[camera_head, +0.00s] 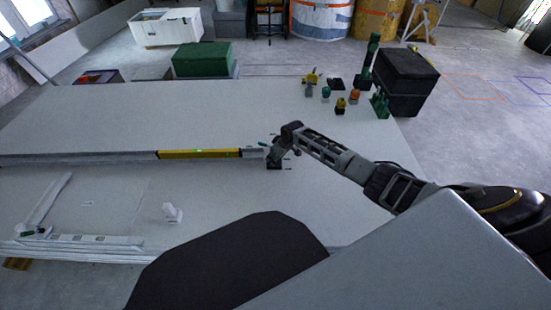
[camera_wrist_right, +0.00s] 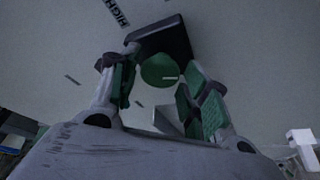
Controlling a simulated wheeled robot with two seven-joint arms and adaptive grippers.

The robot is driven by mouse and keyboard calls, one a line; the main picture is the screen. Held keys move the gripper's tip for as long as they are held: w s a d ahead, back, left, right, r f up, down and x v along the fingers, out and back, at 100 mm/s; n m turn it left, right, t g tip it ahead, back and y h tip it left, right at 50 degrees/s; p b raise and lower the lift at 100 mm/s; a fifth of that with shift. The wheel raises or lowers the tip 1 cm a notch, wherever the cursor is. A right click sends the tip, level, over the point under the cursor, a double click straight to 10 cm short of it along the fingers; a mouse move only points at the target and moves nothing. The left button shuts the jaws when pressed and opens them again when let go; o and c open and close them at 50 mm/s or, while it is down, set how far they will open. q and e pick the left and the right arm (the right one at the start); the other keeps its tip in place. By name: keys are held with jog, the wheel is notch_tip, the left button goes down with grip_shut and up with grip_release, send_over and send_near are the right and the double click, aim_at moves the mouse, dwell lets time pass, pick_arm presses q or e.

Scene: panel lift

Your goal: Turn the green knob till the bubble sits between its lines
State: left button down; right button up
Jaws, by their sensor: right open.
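In the right wrist view the green knob (camera_wrist_right: 159,71) is round with a pale mark and sits in front of a dark block (camera_wrist_right: 165,40). My right gripper (camera_wrist_right: 158,95) is open, with its green-padded fingers on either side of the knob. I cannot tell whether either pad touches it. In the head view my right gripper (camera_head: 275,157) points down at the right end of a yellow level (camera_head: 200,153), and the knob is hidden there. A small greenish vial shows on the level, but the bubble and its lines are too small to read. My left gripper is out of view.
The pale panel (camera_head: 130,115) fills most of the work surface. Several small coloured knobs and blocks (camera_head: 340,105) stand at the back right, beside a black box (camera_head: 405,80). A green box (camera_head: 202,60) is behind.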

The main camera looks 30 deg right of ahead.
dwell(0.3)
jog(key=c, duration=0.7)
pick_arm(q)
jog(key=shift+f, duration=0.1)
